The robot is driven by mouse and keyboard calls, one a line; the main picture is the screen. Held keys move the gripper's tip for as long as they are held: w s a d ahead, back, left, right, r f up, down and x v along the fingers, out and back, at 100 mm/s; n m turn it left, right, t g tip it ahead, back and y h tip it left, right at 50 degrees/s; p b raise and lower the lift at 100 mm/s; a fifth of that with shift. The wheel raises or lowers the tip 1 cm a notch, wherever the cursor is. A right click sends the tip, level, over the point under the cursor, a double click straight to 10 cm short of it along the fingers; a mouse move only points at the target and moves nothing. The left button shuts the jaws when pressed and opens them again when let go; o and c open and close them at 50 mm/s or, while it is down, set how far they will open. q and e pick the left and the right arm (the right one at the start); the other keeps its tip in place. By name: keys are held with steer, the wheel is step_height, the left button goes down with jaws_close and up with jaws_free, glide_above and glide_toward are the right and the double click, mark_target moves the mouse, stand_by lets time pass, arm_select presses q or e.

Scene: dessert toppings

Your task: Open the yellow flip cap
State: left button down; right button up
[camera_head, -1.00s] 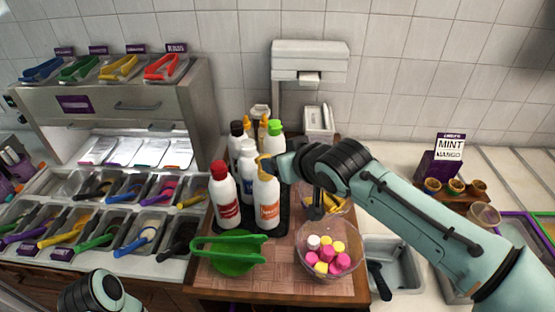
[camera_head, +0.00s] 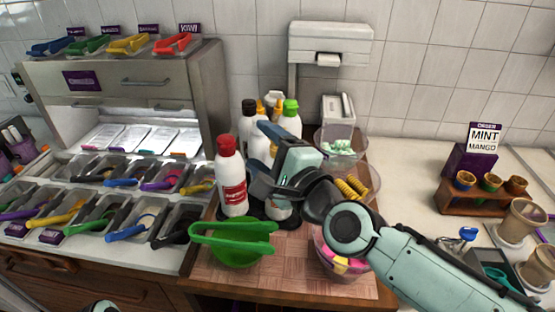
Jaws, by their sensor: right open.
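Several white squeeze bottles stand together on a dark tray on the wooden counter. The yellow flip cap is hidden behind my right gripper (camera_head: 262,158). Only the low part of its white bottle (camera_head: 279,212) shows, below the gripper. My right gripper is open, reaching in from the right in front of that bottle, with its dark fingers pointing left. Whether a finger touches the cap cannot be seen. A red-capped bottle (camera_head: 232,180) stands just left of the gripper. My left gripper is out of view; only a bit of that arm shows at the bottom edge.
Behind stand a black-capped bottle (camera_head: 248,120) and a green-capped bottle (camera_head: 290,120). Green tongs on a green bowl (camera_head: 236,250) lie in front. A clear bowl with pink and yellow pieces (camera_head: 342,266) sits under my right arm. Topping bins fill the left.

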arm_select(q)
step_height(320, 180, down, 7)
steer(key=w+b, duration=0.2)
steer(key=b, duration=0.3)
arm_select(e)
steer(key=w+d+f+m+t+h, duration=0.2)
steer(key=d+f+m+h, duration=0.45)
steer(key=m, duration=0.95)
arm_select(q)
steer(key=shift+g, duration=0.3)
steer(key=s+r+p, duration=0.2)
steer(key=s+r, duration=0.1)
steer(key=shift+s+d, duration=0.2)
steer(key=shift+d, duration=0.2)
arm_select(e)
steer(key=shift+n+y, duration=0.3)
steer(key=shift+y, duration=0.25)
steer(key=w+a, duration=0.1)
steer(key=w, duration=0.3)
steer(key=w+a, duration=0.1)
steer(key=w, duration=0.3)
steer(key=w+a, duration=0.1)
steer(key=w, duration=0.3)
steer(key=shift+w+a+f, duration=0.1)
steer(key=shift+w+a, duration=0.05)
steer(key=shift+w, duration=0.05)
steer(key=c, duration=1.1)
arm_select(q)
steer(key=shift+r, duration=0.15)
